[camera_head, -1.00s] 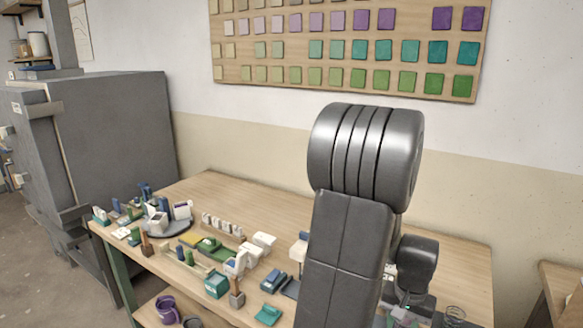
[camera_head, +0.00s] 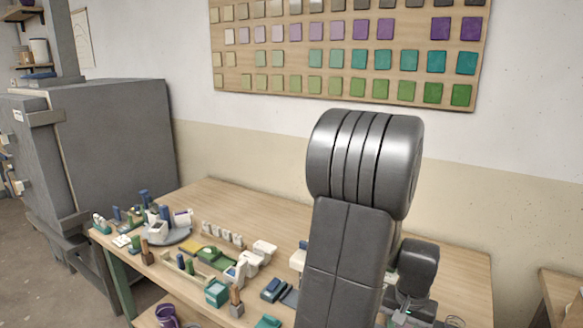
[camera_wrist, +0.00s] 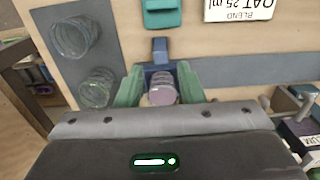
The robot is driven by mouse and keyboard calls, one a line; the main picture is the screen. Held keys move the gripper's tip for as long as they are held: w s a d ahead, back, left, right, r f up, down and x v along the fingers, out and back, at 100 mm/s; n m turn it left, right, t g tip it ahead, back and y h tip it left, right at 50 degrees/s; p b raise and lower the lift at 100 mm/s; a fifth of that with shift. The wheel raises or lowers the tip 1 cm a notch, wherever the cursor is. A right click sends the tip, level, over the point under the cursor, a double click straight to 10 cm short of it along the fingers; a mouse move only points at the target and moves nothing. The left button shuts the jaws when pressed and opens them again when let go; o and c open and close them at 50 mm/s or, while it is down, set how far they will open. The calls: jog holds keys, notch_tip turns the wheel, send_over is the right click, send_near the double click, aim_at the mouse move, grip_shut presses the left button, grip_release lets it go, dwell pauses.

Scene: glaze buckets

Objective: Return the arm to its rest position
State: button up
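My arm stands folded in front of the table in the head view, and its upper links hide part of the tabletop. My gripper (camera_wrist: 160,76) shows in the wrist view, with two green fingers pointing up the picture and a gap between them. A pale lilac round thing (camera_wrist: 163,90) and a blue piece (camera_wrist: 160,52) show in and beyond that gap. The fingers look apart; I cannot tell whether they touch the lilac thing.
The wooden table (camera_head: 225,192) holds several small tools and blocks at its front left; its back is clear. A grey kiln-like cabinet (camera_head: 115,140) stands left. In the wrist view, clear cups (camera_wrist: 75,38) stand on a grey mat, near a teal block (camera_wrist: 162,12) and a label card (camera_wrist: 240,10).

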notch_tip(320, 180, down, 5)
jog(key=b, duration=0.3)
jog(key=shift+f+b, duration=0.2)
jog(key=shift+b, duration=0.1)
jog(key=shift+w+a+r, duration=0.1)
jog(key=shift+w+a, duration=0.1)
jog(key=shift+a, duration=0.15)
